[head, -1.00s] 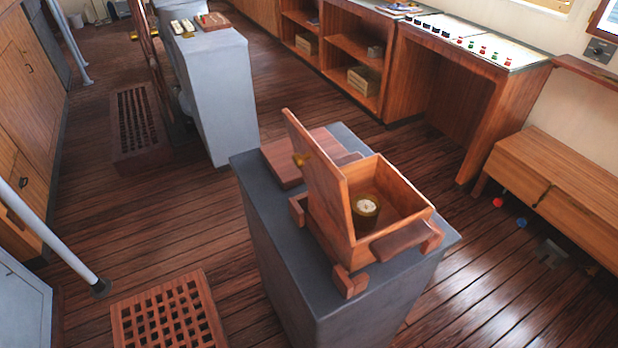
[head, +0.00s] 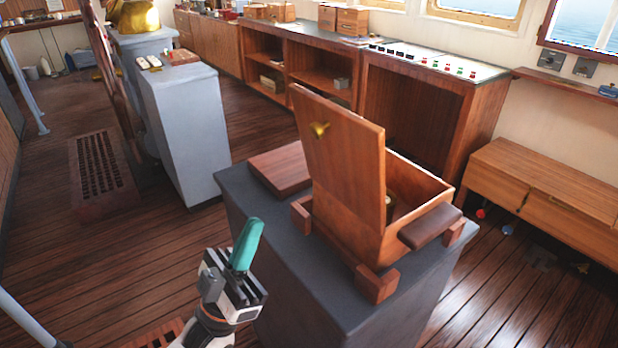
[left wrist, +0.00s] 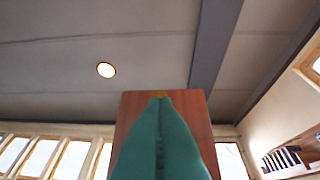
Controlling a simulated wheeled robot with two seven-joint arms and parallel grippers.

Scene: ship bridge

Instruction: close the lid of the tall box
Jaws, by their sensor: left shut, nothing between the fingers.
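The tall wooden box (head: 345,225) stands on a dark grey pedestal. Its lid (head: 340,155) stands open, roughly upright along the box's left side, with a brass knob or catch (head: 319,130) on its outer face. A brass round thing (head: 390,205) is partly visible inside the box. My left gripper (head: 247,243), with teal fingers, is shut and empty, left of the box and apart from the lid. In the left wrist view the shut fingers (left wrist: 160,140) point up at the lid (left wrist: 135,112), covering much of it. My right gripper is out of view.
The grey pedestal (head: 290,265) also bears a flat wooden block (head: 279,170) behind the box and wooden corner blocks around it. A pale grey cabinet (head: 185,130) stands behind on the left. Planked floor is open at left.

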